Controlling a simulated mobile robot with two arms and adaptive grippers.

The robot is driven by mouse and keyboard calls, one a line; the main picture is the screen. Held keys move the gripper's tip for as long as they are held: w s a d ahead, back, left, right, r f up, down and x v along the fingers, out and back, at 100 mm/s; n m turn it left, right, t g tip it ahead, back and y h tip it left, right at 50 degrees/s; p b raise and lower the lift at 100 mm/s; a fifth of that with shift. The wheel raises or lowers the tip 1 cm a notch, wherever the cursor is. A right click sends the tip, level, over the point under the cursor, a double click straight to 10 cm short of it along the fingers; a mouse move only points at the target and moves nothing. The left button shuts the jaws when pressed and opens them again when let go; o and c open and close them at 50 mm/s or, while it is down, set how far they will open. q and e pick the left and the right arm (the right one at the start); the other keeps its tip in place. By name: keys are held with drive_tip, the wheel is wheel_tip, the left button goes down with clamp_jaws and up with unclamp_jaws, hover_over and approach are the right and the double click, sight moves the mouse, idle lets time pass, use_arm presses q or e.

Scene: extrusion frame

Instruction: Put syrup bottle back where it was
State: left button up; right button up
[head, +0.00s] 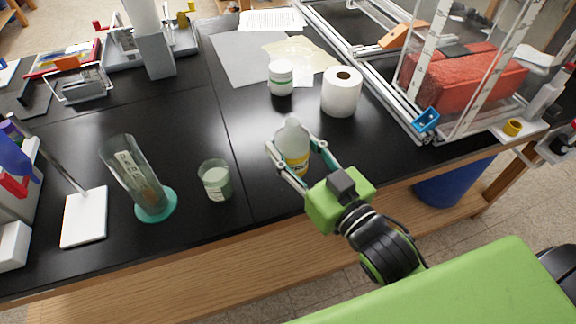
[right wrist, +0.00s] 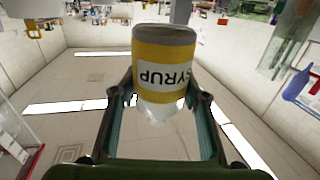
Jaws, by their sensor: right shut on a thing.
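The syrup bottle (head: 296,157) is a small clear bottle with a yellow and white label, over the black table near its front edge. It looks upright in the head view. My right gripper (head: 290,143) is shut on it, with one finger on each side. In the right wrist view the bottle (right wrist: 163,68) appears upside down, its SYRUP label facing the camera between the fingers (right wrist: 160,97). I cannot tell whether its base touches the table. My left gripper is not in view.
A glass beaker (head: 216,181) and a tall cylinder on a teal base (head: 155,206) stand to the left. A paper roll (head: 341,92) and a white jar (head: 281,78) stand behind. An extrusion frame (head: 383,88) stands at the right.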

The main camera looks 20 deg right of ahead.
drive_tip(key=w+f, duration=0.2)
drive_tip(key=f, duration=0.1)
drive_tip(key=w+f, duration=0.2)
drive_tip(key=f, duration=0.1)
drive_tip(key=w+d+f, duration=0.1)
drive_tip(key=w+f, duration=0.1)
drive_tip(key=f, duration=0.1)
drive_tip(key=shift+p, duration=0.3)
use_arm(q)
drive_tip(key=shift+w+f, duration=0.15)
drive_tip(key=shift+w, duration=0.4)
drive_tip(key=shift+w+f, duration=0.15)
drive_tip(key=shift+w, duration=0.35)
use_arm(e)
drive_tip(key=shift+f, duration=0.2)
drive_tip(key=shift+f, duration=0.2)
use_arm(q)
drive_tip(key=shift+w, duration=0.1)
use_arm(e)
drive_tip(key=o, duration=1.2)
drive_tip(key=shift+r, duration=0.15)
